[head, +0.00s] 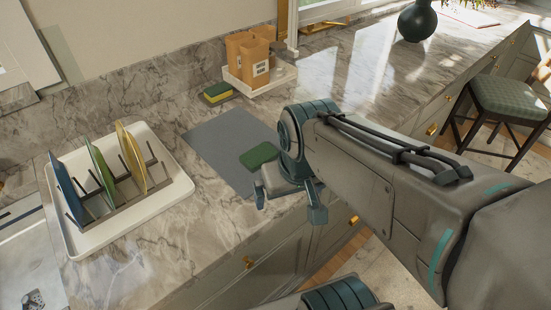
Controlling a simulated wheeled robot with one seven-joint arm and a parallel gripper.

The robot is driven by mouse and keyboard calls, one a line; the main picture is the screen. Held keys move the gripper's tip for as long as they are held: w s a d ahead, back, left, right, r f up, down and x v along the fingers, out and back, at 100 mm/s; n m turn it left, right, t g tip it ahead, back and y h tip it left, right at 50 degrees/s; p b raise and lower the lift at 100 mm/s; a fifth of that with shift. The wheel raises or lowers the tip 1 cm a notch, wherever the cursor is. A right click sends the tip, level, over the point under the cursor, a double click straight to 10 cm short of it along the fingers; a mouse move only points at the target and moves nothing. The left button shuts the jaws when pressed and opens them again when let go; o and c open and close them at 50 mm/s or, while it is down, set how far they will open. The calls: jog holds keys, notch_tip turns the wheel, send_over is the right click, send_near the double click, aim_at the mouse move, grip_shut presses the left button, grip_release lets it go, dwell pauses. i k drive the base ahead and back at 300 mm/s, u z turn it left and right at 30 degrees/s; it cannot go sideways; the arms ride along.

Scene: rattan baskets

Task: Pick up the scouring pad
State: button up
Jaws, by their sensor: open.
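A flat dark green scouring pad (259,155) lies on a grey mat (218,146) on the marble counter, toward the mat's right side. My gripper (289,207) is open, its fingers spread apart. In the picture it is just below and to the right of the pad, near the counter's front edge. No contact with the pad shows, and nothing is seen between the fingers. The gripper's height above the counter is hard to tell.
A yellow-and-green sponge (217,93) lies behind the mat. Brown containers stand on a white tray (285,75) at the back. A white dish rack tray (174,205) holds several plates at left. A dark vase (417,22) and a stool (508,103) are at right.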

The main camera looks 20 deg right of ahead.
aim_at(253, 160)
jog(key=k, duration=0.5)
jog(key=z, duration=1.8)
jog(key=i, duration=0.9)
jog(key=u, duration=2.55)
